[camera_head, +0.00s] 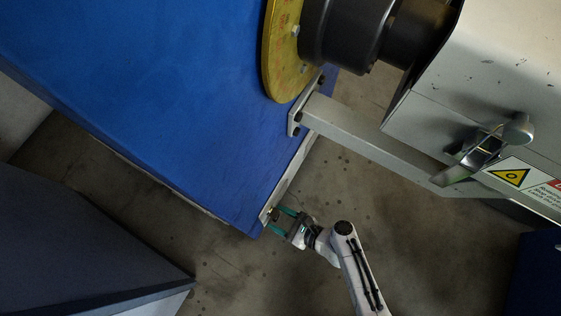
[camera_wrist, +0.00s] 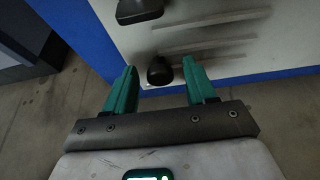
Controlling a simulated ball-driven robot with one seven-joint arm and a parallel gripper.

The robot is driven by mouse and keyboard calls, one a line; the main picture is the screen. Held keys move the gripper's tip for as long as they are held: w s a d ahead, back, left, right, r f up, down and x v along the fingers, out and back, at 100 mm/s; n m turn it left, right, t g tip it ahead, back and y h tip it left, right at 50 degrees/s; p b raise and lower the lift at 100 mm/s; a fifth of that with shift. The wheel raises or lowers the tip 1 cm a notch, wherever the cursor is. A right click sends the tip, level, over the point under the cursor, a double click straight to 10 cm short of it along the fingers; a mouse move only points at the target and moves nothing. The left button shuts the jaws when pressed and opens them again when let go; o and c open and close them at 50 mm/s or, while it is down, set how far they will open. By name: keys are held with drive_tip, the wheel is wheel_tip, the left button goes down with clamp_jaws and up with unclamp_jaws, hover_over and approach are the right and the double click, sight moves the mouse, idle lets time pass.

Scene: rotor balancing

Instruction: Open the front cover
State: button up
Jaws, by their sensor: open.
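The front cover is likely the pale panel (camera_wrist: 200,30) with louvre slots and a blue border, close ahead in the wrist view. A black knob (camera_wrist: 159,71) sits low on this panel, and a second dark knob or handle (camera_wrist: 139,10) is above it. My gripper (camera_wrist: 160,66) is open, with its green fingers on either side of the lower knob in the picture. Whether they touch it or reach past it I cannot tell. In the head view my gripper (camera_head: 275,219) is at the lower corner of the blue machine body (camera_head: 150,90); the panel shows only as a thin pale edge (camera_head: 292,178).
A yellow disc (camera_head: 281,55) and dark cylindrical hub (camera_head: 340,30) stick out above. A pale beam (camera_head: 365,140) runs to a white housing (camera_head: 480,90) with a metal lever (camera_head: 480,155). A dark cabinet (camera_head: 80,240) stands lower left. Concrete floor is bare around my arm.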

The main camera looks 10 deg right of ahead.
clamp_jaws()
idle(0.4)
